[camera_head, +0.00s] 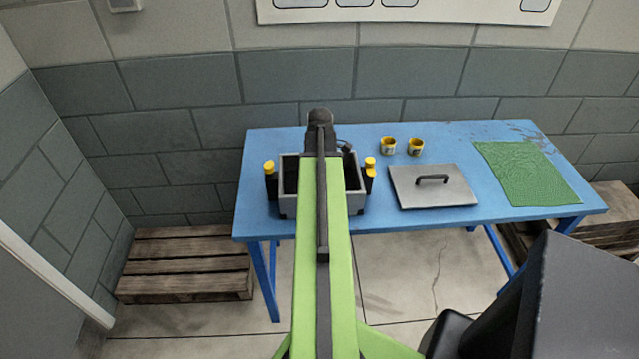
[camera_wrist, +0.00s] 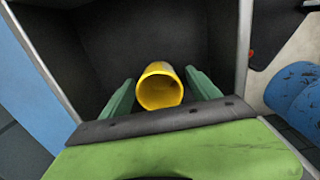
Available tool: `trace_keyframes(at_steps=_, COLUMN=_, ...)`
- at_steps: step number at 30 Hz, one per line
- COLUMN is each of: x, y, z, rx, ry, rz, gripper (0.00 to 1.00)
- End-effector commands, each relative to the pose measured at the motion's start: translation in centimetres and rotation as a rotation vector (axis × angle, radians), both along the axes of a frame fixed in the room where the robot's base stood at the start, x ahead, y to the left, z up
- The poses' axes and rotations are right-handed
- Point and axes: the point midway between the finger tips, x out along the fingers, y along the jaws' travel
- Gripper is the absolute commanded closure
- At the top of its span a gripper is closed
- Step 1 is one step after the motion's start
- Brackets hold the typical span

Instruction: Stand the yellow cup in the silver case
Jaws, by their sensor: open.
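The silver case (camera_head: 288,208) is an open box with a dark inside, standing at the left part of the blue table (camera_head: 480,208). In the wrist view its pale rim (camera_wrist: 243,50) runs around the dark inside. The yellow cup (camera_wrist: 160,72) is inside the case in that view, its round mouth facing my gripper. I cannot tell whether its base rests on the case floor. My gripper (camera_wrist: 158,85) is open, with one green finger on each side of the cup and a gap visible at both. My arm hides the cup in the head view.
Dark bottles with yellow caps stand left (camera_head: 270,182) and right (camera_head: 370,175) of the case. Two small yellow pots (camera_head: 388,146) (camera_head: 416,147) stand behind a grey lid (camera_head: 433,190) with a handle. A green mat (camera_head: 528,172) lies at the right.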

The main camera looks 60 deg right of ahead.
Motion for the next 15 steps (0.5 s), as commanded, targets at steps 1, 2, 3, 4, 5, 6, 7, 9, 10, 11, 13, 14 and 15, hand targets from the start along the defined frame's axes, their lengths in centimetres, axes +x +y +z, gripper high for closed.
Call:
trace_keyframes(at_steps=1, x=0.0, y=0.0, z=0.0, rx=0.0, ry=0.0, rz=0.0, gripper=0.29)
trace_keyframes(at_steps=2, x=0.0, y=0.0, z=0.0, rx=0.0, ry=0.0, rz=0.0, gripper=0.29)
trace_keyframes(at_steps=3, x=0.0, y=0.0, z=0.1, rx=0.0, ry=0.0, rz=0.0, gripper=0.29)
trace_keyframes(at_steps=4, x=0.0, y=0.0, z=0.3, rx=0.0, ry=0.0, rz=0.0, gripper=0.29)
trace_keyframes(at_steps=5, x=0.0, y=0.0, z=0.4, rx=0.0, ry=0.0, rz=0.0, gripper=0.29)
trace_keyframes(at_steps=6, x=0.0, y=0.0, z=0.7, rx=0.0, ry=0.0, rz=0.0, gripper=0.29)
trace_keyframes(at_steps=7, x=0.0, y=0.0, z=1.1, rx=0.0, ry=0.0, rz=0.0, gripper=0.29)
trace_keyframes(at_steps=9, x=0.0, y=0.0, z=2.0, rx=0.0, ry=0.0, rz=0.0, gripper=0.29)
trace_keyframes(at_steps=10, x=0.0, y=0.0, z=2.5, rx=0.0, ry=0.0, rz=0.0, gripper=0.29)
trace_keyframes(at_steps=11, x=0.0, y=0.0, z=3.1, rx=0.0, ry=0.0, rz=0.0, gripper=0.29)
trace_keyframes(at_steps=13, x=0.0, y=0.0, z=4.5, rx=0.0, ry=0.0, rz=0.0, gripper=0.29)
trace_keyframes(at_steps=14, x=0.0, y=0.0, z=5.2, rx=0.0, ry=0.0, rz=0.0, gripper=0.29)
trace_keyframes(at_steps=15, x=0.0, y=0.0, z=6.1, rx=0.0, ry=0.0, rz=0.0, gripper=0.29)
